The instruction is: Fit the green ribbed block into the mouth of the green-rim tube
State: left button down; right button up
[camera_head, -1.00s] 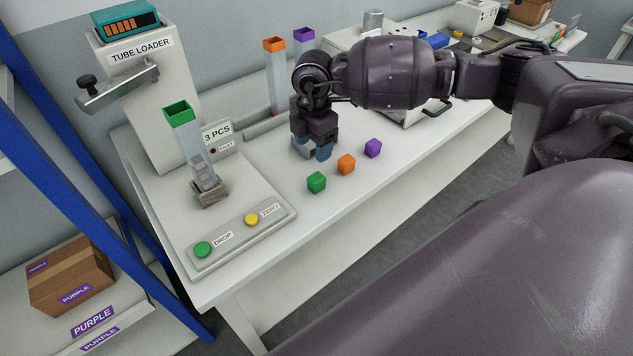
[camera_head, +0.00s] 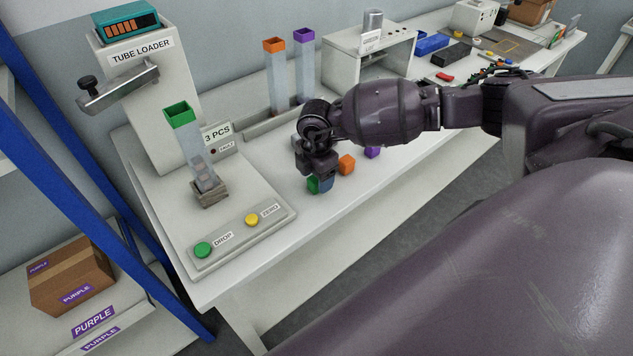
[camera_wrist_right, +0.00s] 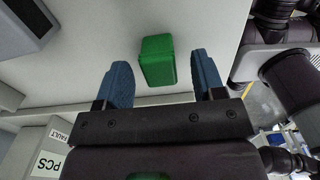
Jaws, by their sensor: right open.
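The green ribbed block (camera_head: 313,185) sits on the table, partly hidden by my right gripper (camera_head: 322,183) in the head view. In the right wrist view the green block (camera_wrist_right: 157,61) lies between the two blue fingertips of my open right gripper (camera_wrist_right: 162,75), with a gap on each side. The green-rim tube (camera_head: 190,140) stands upright, slightly leaning, in a holder on the tube loader. Its green mouth (camera_head: 179,114) is open at the top, and some grey pieces show inside low down. My left gripper is not in view.
An orange block (camera_head: 347,164) and a purple block (camera_head: 373,152) are close behind the right gripper. An orange-rim tube (camera_head: 276,80) and a purple-rim tube (camera_head: 304,65) stand at the back. The tube loader base has a green button (camera_head: 203,250) and a yellow button (camera_head: 252,219).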

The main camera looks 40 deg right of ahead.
jog(key=shift+f, duration=0.45)
jog(key=shift+c, duration=0.4)
jog(key=c, duration=0.9)
jog(key=shift+r, duration=0.1)
jog(key=shift+c, duration=0.2)
notch_tip(320, 180, up, 20)
jog(key=shift+n, duration=0.3)
